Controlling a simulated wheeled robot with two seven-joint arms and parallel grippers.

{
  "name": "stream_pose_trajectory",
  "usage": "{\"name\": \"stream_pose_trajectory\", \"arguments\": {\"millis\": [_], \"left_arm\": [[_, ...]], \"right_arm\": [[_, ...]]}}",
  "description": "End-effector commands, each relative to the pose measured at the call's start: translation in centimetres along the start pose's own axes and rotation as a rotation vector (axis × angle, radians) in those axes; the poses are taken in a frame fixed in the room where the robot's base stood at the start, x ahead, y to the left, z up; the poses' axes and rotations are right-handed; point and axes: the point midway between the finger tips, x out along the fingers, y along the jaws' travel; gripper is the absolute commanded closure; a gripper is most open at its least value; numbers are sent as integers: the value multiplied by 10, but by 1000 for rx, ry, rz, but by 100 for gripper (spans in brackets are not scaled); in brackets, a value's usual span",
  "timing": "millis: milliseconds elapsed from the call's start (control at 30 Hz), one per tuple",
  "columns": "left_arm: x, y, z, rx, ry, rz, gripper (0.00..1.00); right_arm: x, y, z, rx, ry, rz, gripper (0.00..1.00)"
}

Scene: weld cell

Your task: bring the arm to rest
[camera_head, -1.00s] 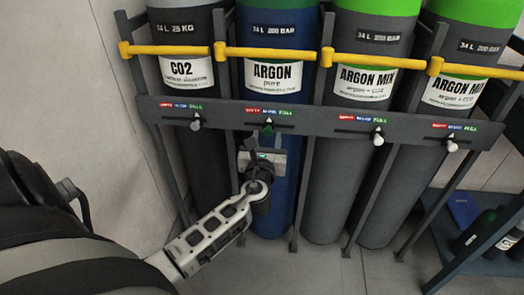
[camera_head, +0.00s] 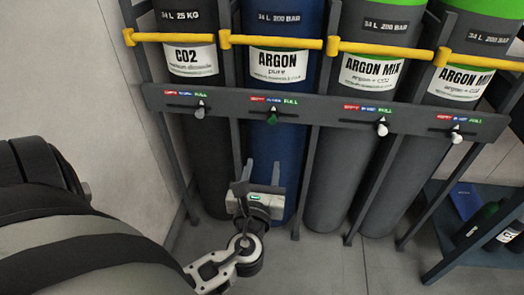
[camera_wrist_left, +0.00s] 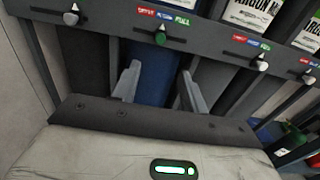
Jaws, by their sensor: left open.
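My left gripper (camera_head: 263,173) is open and empty in the head view, low in front of the blue argon cylinder (camera_head: 290,75). It is below the dark tag rail (camera_head: 325,115) and apart from it. In the left wrist view its two fingers (camera_wrist_left: 159,86) point towards the blue cylinder with a clear gap between them. The green slider knob (camera_head: 272,119) on the rail is above the gripper, under the middle blue label; it also shows in the left wrist view (camera_wrist_left: 160,38). My right gripper is not in view.
Grey CO2 (camera_head: 185,20) and two green-topped argon mix cylinders (camera_head: 375,70) (camera_head: 462,75) stand in the rack behind yellow bars (camera_head: 270,42). Pale slider knobs sit below their labels. A blue shelf (camera_head: 470,250) stands at lower right. A wall is at left; floor ahead is clear.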

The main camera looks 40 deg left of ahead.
Motion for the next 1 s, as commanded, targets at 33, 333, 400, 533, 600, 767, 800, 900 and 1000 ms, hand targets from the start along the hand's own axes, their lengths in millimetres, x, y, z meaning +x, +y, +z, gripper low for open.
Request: {"name": "stream_pose_trajectory", "arguments": {"millis": [33, 333, 400, 533, 600, 767, 800, 900, 1000], "left_arm": [[0, 0, 0, 0, 0, 0, 56], [0, 0, 0, 0, 0, 0, 56], [0, 0, 0, -14, 8, -2, 56], [-7, -3, -7, -215, 109, -20, 56], [-18, -8, -16, -454, 229, -25, 56], [-63, -32, -31, -1224, 595, 79, 56], [-76, -40, -31, -1424, 686, 137, 56], [-108, -58, -25, -1882, 883, 324, 56], [-132, -72, -14, -2241, 1024, 534, 56]], "right_arm": [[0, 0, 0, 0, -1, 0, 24], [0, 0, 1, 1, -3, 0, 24], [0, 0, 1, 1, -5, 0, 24], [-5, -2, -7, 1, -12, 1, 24], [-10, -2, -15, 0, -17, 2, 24], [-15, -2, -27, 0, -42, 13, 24], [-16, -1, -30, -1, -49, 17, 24], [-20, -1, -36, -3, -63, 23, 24], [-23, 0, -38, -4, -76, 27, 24]]}}
